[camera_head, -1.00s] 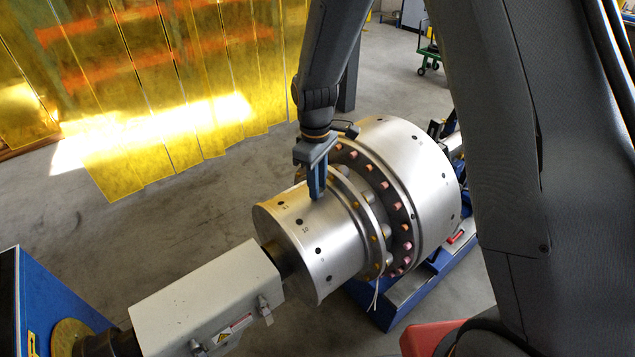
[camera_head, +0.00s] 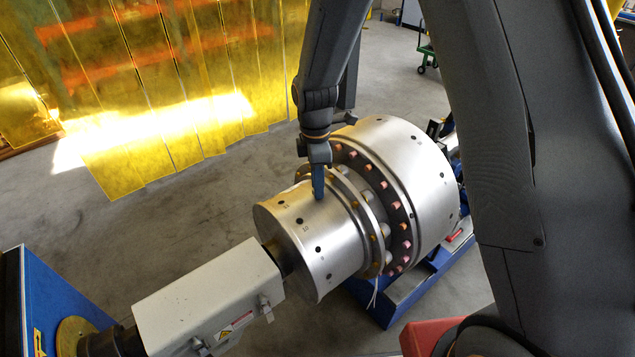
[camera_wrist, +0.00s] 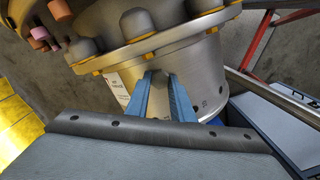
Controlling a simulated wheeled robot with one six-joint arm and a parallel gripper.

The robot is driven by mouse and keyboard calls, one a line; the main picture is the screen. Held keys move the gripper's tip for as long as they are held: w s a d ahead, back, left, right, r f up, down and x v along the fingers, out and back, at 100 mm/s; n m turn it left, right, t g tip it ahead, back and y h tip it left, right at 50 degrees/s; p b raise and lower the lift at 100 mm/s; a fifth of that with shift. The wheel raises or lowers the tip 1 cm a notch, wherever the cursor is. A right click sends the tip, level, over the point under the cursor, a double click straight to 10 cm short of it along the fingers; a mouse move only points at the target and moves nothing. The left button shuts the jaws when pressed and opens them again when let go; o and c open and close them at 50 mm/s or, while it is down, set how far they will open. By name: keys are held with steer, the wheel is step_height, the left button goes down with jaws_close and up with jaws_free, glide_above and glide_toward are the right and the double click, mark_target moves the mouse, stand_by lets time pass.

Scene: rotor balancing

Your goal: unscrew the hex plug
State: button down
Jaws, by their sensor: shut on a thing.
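The silver rotor (camera_head: 315,245) lies on its side with a row of small dark holes around its smaller drum. My gripper (camera_head: 318,196) points down at the top of this drum, near the flange. In the wrist view my two blue fingers (camera_wrist: 160,78) converge and are shut on the hex plug at the drum's surface. The plug itself is mostly hidden between the fingertips; I cannot tell how far out it sits.
A flange (camera_wrist: 150,42) with grey caps and yellow marks stands close beside my fingers. Pink-tipped studs (camera_head: 395,205) ring the larger drum. A grey box-shaped housing (camera_head: 205,300) covers the shaft at front left. Yellow curtains (camera_head: 150,90) hang behind; floor between is clear.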

steer(key=n, duration=0.8)
steer(key=shift+n+p, duration=0.3)
steer(key=shift+p, duration=0.1)
steer(key=n, duration=0.3)
steer(key=shift+n, duration=0.4)
steer(key=shift+n, duration=0.4)
steer(key=n, duration=0.4)
steer(key=shift+p, duration=0.3)
steer(key=c, duration=1.5)
jaws_free()
steer(key=shift+o, duration=0.2)
